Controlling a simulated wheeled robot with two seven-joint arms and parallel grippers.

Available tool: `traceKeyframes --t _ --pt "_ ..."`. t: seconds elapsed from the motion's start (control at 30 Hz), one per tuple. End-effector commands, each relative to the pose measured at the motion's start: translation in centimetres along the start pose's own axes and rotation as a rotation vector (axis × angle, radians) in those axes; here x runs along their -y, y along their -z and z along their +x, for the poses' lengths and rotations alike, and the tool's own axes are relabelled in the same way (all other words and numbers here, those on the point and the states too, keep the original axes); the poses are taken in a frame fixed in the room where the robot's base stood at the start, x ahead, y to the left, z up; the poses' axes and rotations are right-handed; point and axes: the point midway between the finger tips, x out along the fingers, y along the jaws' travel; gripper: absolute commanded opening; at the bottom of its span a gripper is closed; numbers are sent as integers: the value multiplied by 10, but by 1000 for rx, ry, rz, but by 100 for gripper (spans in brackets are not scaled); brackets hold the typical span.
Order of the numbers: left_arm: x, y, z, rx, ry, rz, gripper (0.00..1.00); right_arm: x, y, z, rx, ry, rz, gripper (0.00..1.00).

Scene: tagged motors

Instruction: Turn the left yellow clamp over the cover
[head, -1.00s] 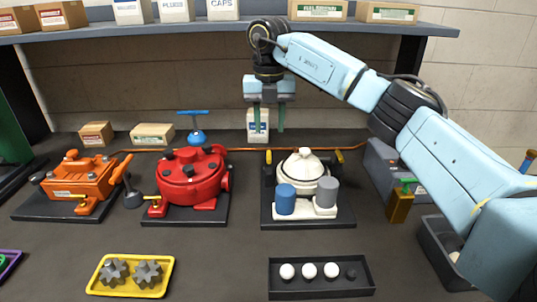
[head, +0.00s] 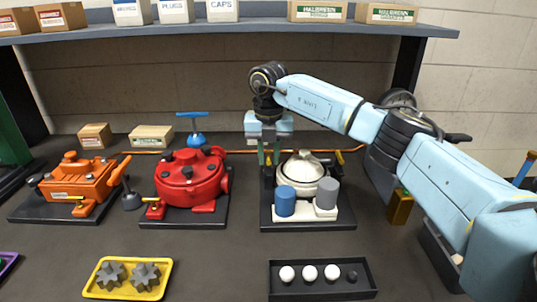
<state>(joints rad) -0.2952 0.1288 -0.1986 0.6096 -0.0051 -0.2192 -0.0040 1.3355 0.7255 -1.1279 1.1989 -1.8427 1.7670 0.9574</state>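The motor with the cream-white domed cover (head: 302,167) stands on a dark base right of centre in the head view. The left yellow clamp (head: 268,158) is at the cover's left side, and only a little of it shows between my fingers. My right gripper (head: 269,158) points down from above, with its two green fingers on either side of the clamp. The gap between them is narrow, about the clamp's width; I cannot tell whether they press on it. My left gripper is out of view.
A blue cylinder (head: 285,201) stands in front of the cover. A red motor (head: 190,178) and an orange one (head: 80,180) are to the left. A black tray (head: 320,291) and yellow tray (head: 128,293) lie in front. The shelf (head: 230,34) is above and behind.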

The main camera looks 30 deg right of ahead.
Motion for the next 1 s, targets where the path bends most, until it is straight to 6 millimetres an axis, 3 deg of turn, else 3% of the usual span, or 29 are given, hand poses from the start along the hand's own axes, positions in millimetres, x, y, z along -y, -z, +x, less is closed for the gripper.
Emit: traceKeyframes --t 0.03,0.17,0.57,1.0 --pt "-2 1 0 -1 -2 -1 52 0 0 0 0 0 0 16" --pt "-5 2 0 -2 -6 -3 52 0 0 0 0 0 0 0" --pt "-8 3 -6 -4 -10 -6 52 0 0 -2 0 -1 -58 0" --pt "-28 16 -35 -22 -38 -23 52 0 0 -4 0 -1 -402 0"
